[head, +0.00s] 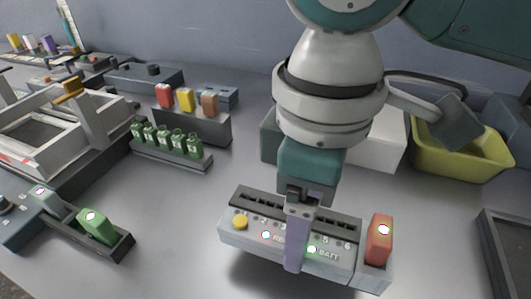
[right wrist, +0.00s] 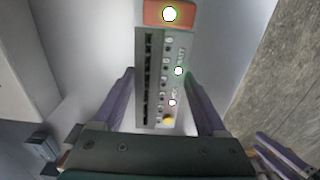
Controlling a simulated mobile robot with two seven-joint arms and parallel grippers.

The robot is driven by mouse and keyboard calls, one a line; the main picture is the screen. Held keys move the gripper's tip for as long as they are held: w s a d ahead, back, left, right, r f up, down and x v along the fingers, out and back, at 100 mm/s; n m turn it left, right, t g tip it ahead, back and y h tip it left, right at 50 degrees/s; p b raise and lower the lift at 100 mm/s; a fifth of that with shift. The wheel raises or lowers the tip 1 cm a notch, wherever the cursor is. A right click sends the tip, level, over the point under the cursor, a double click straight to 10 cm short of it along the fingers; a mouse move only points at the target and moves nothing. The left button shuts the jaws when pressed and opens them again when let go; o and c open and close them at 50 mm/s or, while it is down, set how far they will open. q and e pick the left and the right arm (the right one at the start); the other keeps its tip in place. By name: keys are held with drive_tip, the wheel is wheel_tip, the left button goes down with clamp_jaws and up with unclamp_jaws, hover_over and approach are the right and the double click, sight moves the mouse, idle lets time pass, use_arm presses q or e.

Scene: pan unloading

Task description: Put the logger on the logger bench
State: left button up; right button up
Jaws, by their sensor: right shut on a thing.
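The logger (head: 335,263) is a grey box with a dark slotted strip, numbered channels, a yellow button, red and green lights, and an orange block at its right end. It also shows in the right wrist view (right wrist: 177,52), lying between the purple fingers. My right gripper (head: 298,238) points down over the logger's middle and is shut on it. One finger crosses its front face; the other is hidden behind it. In the right wrist view, my right gripper (right wrist: 160,78) has one finger on each side. I cannot tell which surface is the logger bench.
A yellow-green bin (head: 462,163) and a white box (head: 385,140) stand behind, at right. A dark-rimmed tray (head: 490,228) is at the right edge. A rack of green bottles (head: 170,153) and a holder with coloured blocks (head: 190,127) stand left. Bare grey surface lies left of the logger.

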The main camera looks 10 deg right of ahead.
wheel_tip(320, 180, down, 4)
drive_tip(key=shift+r+b, duration=0.1)
drive_tip(key=shift+b, duration=0.25)
drive_tip(key=shift+f, duration=0.3)
drive_tip(key=o, duration=1.3)
drive_tip(key=shift+r, duration=0.1)
wheel_tip(320, 180, up, 12)
drive_tip(key=shift+f+p, duration=0.25)
drive_tip(key=shift+p, duration=0.7)
drive_tip(key=shift+r, duration=0.3)
